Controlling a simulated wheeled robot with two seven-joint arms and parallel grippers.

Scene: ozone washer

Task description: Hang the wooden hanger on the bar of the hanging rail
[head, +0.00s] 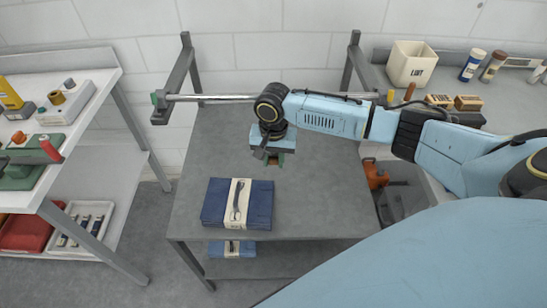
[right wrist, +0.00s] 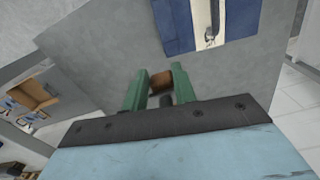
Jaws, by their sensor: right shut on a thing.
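My right gripper (head: 275,157) is over the grey table, in front of the rail bar (head: 215,97). In the right wrist view its green fingers (right wrist: 160,88) are shut on a small brown wooden piece, which I take as part of the wooden hanger (right wrist: 160,80). Most of the hanger is hidden, and I cannot make out its hook or arms. The silver bar runs across the back of the table between two dark uprights; my right arm covers part of it. The bar is out of the wrist view. My left gripper is not in view.
A folded blue cloth with a cream band (head: 212,203) lies on the grey table (head: 330,205). A white shelf unit (head: 88,165) with tools stands at left. A counter at right holds a cream bin (head: 410,66) and bottles. The table's right half is clear.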

